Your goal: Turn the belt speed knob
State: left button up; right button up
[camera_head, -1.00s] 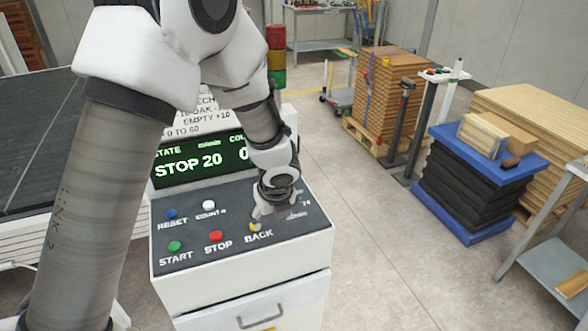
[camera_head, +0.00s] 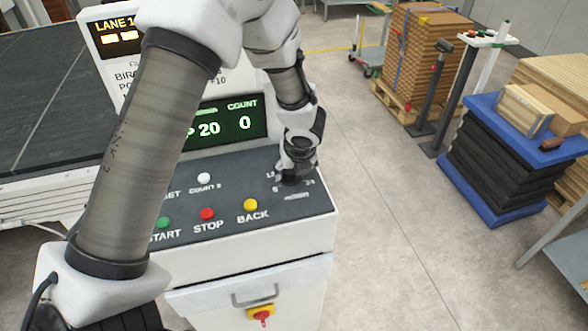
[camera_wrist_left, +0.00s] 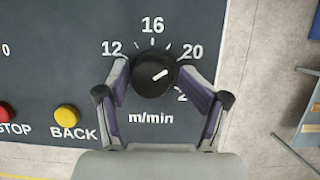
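The belt speed knob (camera_wrist_left: 152,79) is a round black dial with a white pointer mark. In the left wrist view it sits among the printed 12, 16 and 20, and its mark points up and right, toward the 20 side. My left gripper (camera_wrist_left: 154,80) has one finger on each side of the knob. The fingers are apart, and I cannot tell whether they touch it. In the head view my left gripper (camera_head: 292,174) is down at the knob on the console's right part and mostly hides it. The display (camera_head: 228,122) shows 20 and count 0. My right gripper is not in view.
A yellow BACK button (camera_head: 250,204), red STOP button (camera_head: 207,213), green START button (camera_head: 163,223) and white button (camera_head: 204,179) lie left of the knob. Open floor (camera_head: 400,240) lies right of the console. A blue-topped stack (camera_head: 480,125) stands beyond.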

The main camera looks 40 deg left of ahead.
pick_arm(q)
jog(key=shift+a, duration=0.15)
jog(key=c, duration=0.5)
jog(key=shift+s+a+r, duration=0.1)
jog(key=shift+s+r, duration=0.15)
jog(key=shift+s, duration=0.15)
jog(key=c, duration=0.5)
jog(key=shift+s+r, duration=0.1)
jog(key=shift+s, duration=0.15)
jog(key=shift+c, duration=0.4)
jog(key=shift+w, duration=0.1)
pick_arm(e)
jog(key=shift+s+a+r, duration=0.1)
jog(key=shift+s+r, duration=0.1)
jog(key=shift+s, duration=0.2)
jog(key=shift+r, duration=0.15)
